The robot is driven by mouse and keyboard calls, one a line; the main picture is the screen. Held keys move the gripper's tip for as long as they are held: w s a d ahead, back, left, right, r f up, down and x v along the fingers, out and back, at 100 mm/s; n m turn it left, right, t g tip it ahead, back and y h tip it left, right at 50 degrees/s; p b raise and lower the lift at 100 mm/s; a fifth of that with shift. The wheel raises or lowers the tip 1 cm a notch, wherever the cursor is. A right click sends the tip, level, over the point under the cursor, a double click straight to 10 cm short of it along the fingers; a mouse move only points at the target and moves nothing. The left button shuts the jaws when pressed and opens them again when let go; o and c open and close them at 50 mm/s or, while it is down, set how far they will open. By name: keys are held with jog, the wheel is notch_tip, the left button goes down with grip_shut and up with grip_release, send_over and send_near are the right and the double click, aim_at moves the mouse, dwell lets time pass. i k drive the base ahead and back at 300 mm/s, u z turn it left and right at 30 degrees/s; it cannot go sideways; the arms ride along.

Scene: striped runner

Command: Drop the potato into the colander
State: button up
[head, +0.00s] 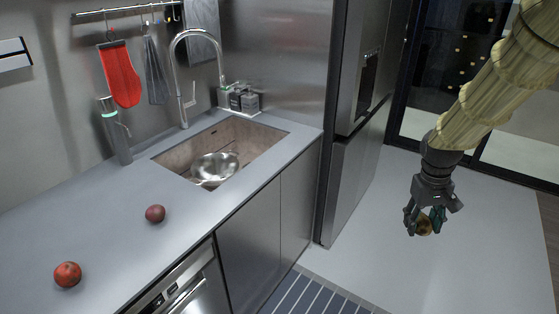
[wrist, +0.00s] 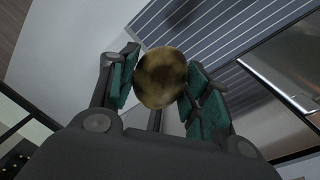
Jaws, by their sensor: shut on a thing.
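My gripper (head: 424,222) hangs over the open floor at the right in the head view, away from the counter. It is shut on the potato, a brown, mottled, rounded thing. In the wrist view the potato (wrist: 161,77) sits between the green finger pads of my gripper (wrist: 160,85). The colander (head: 214,168) is a shiny metal bowl standing in the sink, well to the left of my gripper. The inside of the colander shows only in part.
The sink (head: 262,140) is set in the grey counter (head: 110,220), under a tall curved faucet (head: 175,75). A dark red round fruit (head: 155,214) and a red apple-like fruit (head: 67,274) lie on the counter. A fridge (head: 350,170) stands between sink and gripper. A striped runner (head: 315,297) lies on the floor.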

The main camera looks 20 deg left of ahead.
aim_at(215, 179)
jog(key=u, duration=0.2)
jog(key=i, duration=1.2)
jog(key=u, duration=1.15)
jog(key=i, duration=0.45)
jog(key=u, duration=0.35)
